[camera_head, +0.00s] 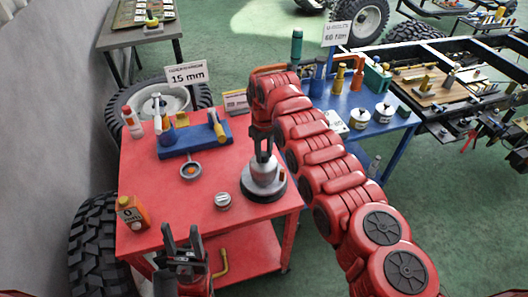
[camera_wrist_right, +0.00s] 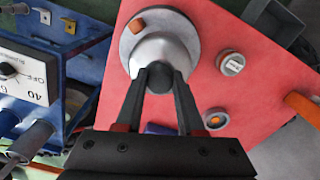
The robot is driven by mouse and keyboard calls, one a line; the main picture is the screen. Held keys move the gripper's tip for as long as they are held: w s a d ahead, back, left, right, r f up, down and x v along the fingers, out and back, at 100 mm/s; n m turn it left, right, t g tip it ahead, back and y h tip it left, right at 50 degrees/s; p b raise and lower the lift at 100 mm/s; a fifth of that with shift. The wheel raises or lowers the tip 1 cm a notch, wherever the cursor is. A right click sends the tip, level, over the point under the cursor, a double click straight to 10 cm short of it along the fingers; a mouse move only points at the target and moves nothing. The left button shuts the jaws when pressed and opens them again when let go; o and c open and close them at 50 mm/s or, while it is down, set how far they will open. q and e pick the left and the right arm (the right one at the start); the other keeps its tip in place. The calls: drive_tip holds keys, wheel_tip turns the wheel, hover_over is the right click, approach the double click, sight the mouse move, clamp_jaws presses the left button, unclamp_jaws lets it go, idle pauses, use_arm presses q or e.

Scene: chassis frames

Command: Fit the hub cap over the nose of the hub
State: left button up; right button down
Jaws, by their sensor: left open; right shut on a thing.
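The hub (camera_head: 263,172) stands on the red table near its right edge, a silver stepped body on a wide dark base. In the right wrist view the hub (camera_wrist_right: 165,45) is a pale disc with a domed middle. My right gripper (camera_head: 262,150) points down over it, shut on a small dark grey round piece, seemingly the hub cap (camera_wrist_right: 160,78). The cap is over the middle of the hub; whether it touches or sits on the nose, I cannot tell. The fingers hide its sides. My left gripper (camera_head: 183,245) is open and empty at the table's front edge.
On the red table (camera_head: 165,215) are a small silver cylinder (camera_head: 223,201), a ring-shaped part (camera_head: 190,170), a blue tool rack (camera_head: 190,142) and an orange-and-brown bottle (camera_head: 132,212). A blue bench (camera_head: 392,135) stands behind to the right.

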drive_tip(key=shift+c, duration=2.2)
unclamp_jaws()
drive_tip(key=shift+w+r, duration=0.1)
drive_tip(key=shift+r, duration=0.3)
wheel_tip(320, 180, up, 8)
drive_tip(key=shift+a+r+b, duration=0.1)
drive_tip(key=shift+b, duration=1.05)
wheel_tip(320, 180, up, 8)
drive_tip(key=p, duration=0.7)
drive_tip(key=shift+r, duration=0.2)
